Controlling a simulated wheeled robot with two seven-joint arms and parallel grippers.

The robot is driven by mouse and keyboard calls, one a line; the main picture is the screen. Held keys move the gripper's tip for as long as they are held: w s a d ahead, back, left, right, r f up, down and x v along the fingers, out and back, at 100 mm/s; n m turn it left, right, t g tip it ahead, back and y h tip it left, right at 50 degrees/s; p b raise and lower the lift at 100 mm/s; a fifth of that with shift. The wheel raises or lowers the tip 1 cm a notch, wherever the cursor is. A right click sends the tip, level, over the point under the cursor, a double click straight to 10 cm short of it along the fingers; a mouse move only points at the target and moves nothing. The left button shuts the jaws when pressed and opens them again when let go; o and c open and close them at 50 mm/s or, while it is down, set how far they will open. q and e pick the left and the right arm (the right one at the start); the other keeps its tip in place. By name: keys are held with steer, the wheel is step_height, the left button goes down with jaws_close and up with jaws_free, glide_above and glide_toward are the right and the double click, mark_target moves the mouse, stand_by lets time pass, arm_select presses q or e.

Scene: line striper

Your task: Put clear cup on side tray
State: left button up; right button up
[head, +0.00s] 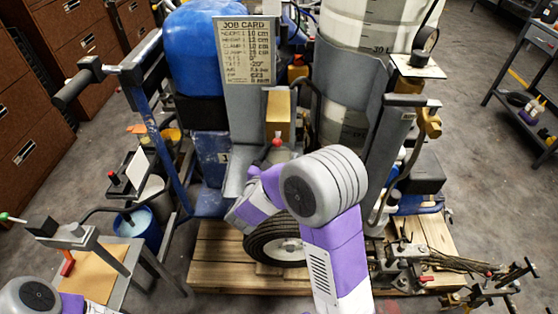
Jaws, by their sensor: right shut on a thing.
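My right arm reaches in from the bottom and bends left at a big grey joint. My right gripper (268,172) is at the front of the machine, above the black tyre, and its fingers are largely hidden. It is shut on a small pale, see-through shape that looks like the clear cup (279,155), below a red knob. A low stand with a tan top (92,274) at lower left looks like the side tray; its top is mostly bare. Of my left arm only a rounded link shows in the bottom left corner; its gripper is out of view.
The line striper stands on a wooden pallet (215,262), with a blue tank (203,50), a job card (247,48) and a wheel (272,240). A blue bucket (137,226) stands between it and the stand. Clamps and rods (425,268) crowd the lower right.

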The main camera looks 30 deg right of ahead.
steer(key=shift+a+f, duration=0.1)
steer(key=shift+f, duration=0.15)
steer(key=o, duration=1)
steer(key=shift+s+a, duration=0.2)
steer(key=shift+a, duration=0.1)
steer(key=p+v, duration=0.2)
steer(key=v, duration=0.9)
steer(key=shift+s+p, duration=0.15)
steer(key=shift+p, duration=0.25)
